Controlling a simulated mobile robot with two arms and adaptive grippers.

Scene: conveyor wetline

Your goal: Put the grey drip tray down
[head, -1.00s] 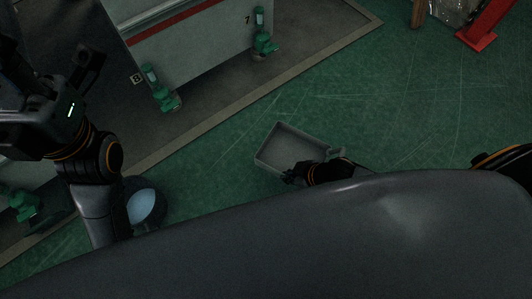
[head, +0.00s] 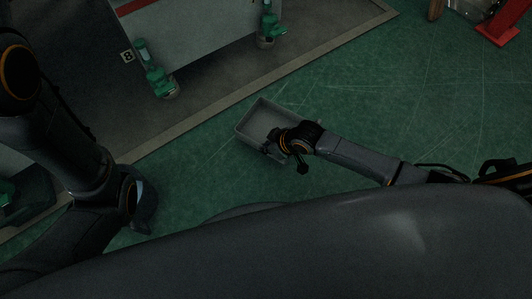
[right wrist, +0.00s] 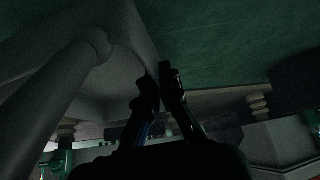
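The grey drip tray (head: 257,121) is a shallow, empty-looking rectangular tray near the middle of the head view, over the green floor. My right gripper (head: 283,152) is at its near edge, with the forearm coming in from the right. In the right wrist view, the two dark fingers (right wrist: 159,88) are close together with the edge of a grey wall, apparently the tray (right wrist: 148,45), between their tips. Whether the tray touches the floor cannot be told. My left arm shows at the left of the head view, but its gripper is out of the picture.
A pale strip (head: 190,118) borders the dark floor. A red base (head: 498,30) stands at the upper right. Green floor (head: 400,110) right of the tray is clear.

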